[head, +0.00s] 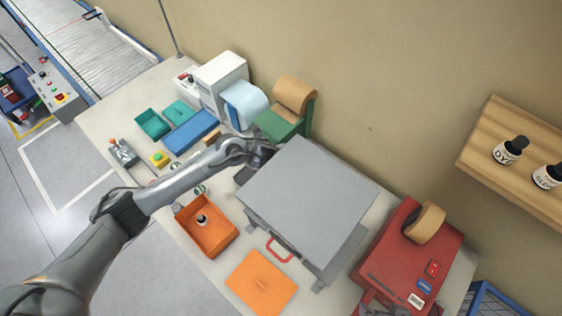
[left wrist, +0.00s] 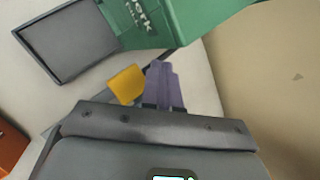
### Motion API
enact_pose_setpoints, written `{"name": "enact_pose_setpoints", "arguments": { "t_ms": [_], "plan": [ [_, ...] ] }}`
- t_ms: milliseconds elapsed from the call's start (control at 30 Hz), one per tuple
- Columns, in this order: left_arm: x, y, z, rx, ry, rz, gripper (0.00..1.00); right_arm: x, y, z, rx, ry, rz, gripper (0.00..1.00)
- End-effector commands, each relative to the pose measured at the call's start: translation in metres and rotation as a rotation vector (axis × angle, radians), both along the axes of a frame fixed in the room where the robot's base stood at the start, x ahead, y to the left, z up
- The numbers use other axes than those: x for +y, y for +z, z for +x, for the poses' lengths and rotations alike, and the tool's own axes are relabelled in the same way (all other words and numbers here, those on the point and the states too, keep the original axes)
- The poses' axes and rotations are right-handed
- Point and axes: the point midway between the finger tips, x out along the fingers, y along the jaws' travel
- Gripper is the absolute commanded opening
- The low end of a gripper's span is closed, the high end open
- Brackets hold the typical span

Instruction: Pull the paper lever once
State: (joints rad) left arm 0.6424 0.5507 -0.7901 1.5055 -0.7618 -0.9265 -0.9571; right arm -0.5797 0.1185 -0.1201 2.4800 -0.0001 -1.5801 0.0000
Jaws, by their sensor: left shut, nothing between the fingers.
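A green paper dispenser (head: 284,124) with a brown paper roll (head: 294,95) stands against the wall in the head view. Its green body (left wrist: 190,18) with white lettering also shows at the top of the left wrist view. A yellow block (left wrist: 127,84), possibly the lever's handle, is just left of my left gripper's fingers in the wrist view; I cannot tell whether they touch. My left gripper (head: 262,153) is beside the large grey box, in front of the dispenser. Its purple-grey fingers (left wrist: 164,80) are shut with nothing between them.
The large grey box (head: 308,190) stands close to the right of my gripper. A white dispenser with a blue roll (head: 245,103) is at the back left. An orange bin (head: 222,241), blue tray (head: 192,132) and red machine (head: 392,262) stand on the table.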

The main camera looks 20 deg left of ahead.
Motion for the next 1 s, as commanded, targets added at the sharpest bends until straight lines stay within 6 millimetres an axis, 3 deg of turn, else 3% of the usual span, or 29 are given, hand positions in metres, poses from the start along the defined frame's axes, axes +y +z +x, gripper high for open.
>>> {"name": "enact_pose_setpoints", "arguments": {
  "t_ms": [1000],
  "plan": [
    [0.0006,-0.0086,-0.0015,0.000,0.000,0.000,0.00,-0.0016,-0.0065,-0.0003,0.001,0.004,-0.007,1.00]
  ]
}}
